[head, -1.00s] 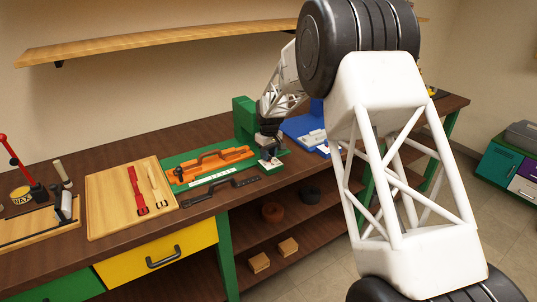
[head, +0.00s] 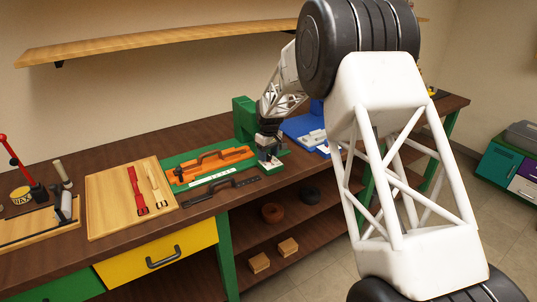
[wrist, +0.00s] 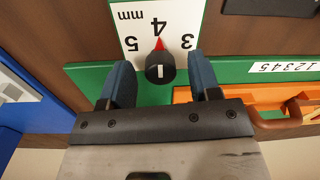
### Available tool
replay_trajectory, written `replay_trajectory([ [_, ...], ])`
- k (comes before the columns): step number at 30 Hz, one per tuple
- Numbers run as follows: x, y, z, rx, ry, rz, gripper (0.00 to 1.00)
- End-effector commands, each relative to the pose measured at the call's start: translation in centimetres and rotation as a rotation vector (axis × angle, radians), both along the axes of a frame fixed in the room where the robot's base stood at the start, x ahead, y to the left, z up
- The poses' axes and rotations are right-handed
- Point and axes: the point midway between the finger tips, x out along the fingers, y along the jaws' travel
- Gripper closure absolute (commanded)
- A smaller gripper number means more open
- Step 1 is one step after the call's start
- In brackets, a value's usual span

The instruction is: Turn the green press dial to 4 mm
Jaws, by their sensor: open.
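The green press (head: 243,120) stands on the bench, its green base under my gripper (head: 268,157). In the wrist view its dial is a round black knob (wrist: 160,70) with a white line and a red pointer. The pointer lies at the 4 on a white mm scale plate (wrist: 135,32), which reads 3, 4 and 5 upside down. My gripper, also in the wrist view (wrist: 161,66), is open, its blue fingers on either side of the knob with a visible gap at each side. In the head view the gripper hides the knob.
A wooden board (head: 105,190) with straps lies further left.

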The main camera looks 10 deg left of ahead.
Motion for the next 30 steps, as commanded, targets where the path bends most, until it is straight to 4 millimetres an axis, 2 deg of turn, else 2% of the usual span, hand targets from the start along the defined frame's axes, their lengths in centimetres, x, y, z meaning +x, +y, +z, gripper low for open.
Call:
replay_trajectory([
  [8,0.0,0.0,1.0,0.001,-0.001,0.000,0.43],
  [22,0.2,-0.1,6.4,0.000,-0.001,0.000,0.43],
  [30,0.2,-0.1,7.8,0.000,0.000,0.000,0.43],
])
